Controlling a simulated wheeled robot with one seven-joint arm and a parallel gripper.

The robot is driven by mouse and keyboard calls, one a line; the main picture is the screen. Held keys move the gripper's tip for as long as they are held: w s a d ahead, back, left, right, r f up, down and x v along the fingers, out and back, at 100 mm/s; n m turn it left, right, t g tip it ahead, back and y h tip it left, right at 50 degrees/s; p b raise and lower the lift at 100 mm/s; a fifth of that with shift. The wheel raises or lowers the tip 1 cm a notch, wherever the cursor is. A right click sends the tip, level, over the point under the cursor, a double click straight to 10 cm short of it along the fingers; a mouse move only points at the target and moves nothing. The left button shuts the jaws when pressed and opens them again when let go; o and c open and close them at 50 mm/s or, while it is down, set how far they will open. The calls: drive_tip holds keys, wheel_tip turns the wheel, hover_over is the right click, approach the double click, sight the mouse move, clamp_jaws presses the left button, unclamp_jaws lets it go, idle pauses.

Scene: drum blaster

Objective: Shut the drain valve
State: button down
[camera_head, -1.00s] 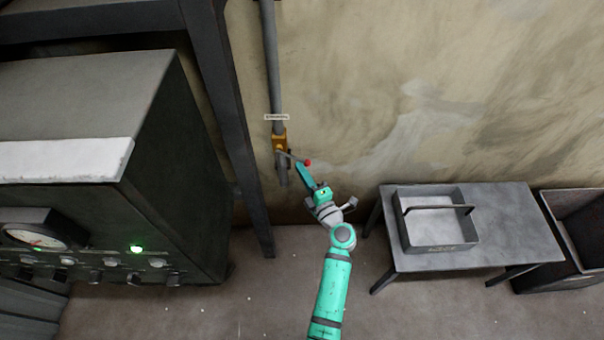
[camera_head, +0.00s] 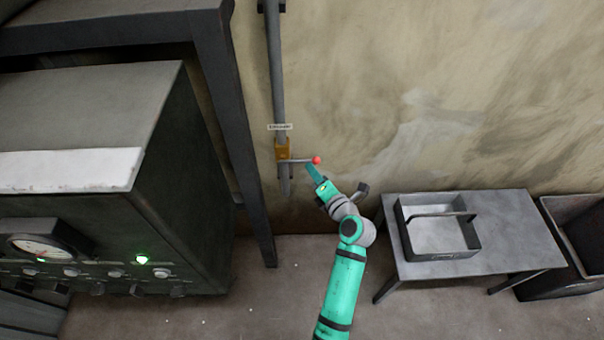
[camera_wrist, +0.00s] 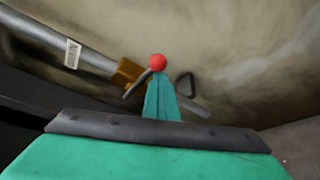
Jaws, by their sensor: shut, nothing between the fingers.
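The drain valve (camera_head: 283,149) is an orange-brown block on a grey vertical pipe (camera_head: 275,75) against the wall. Its lever (camera_head: 299,161) sticks out to the right, about level and across the pipe, with a red knob (camera_head: 316,160) at its end. My gripper (camera_head: 309,168) is shut and empty, its tip just below the lever near the knob. In the wrist view the red knob (camera_wrist: 157,62) shows just beyond my shut fingertips (camera_wrist: 158,82), and the valve body (camera_wrist: 128,72) is left of it. I cannot tell whether the fingers touch the lever.
A small label (camera_head: 279,127) is on the pipe above the valve. A dark frame leg (camera_head: 235,130) and a machine with a gauge (camera_head: 110,180) stand left. A table (camera_head: 500,235) with a metal tray (camera_head: 405,232) stands right, beside a dark bin (camera_head: 580,245).

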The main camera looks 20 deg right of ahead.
drive_tip(key=shift+w+d+r, duration=0.1)
drive_tip(key=shift+d+r, duration=0.05)
drive_tip(key=shift+r, duration=0.55)
drive_tip(key=shift+f, duration=0.1)
wheel_tip(320, 180, down, 4)
drive_tip(key=a, duration=0.3)
drive_tip(key=r+v, duration=0.1)
drive_tip(key=v, duration=0.8)
drive_tip(key=shift+s+a+r, duration=0.25)
drive_tip(key=shift+a, duration=0.1)
drive_tip(key=shift+a, duration=0.1)
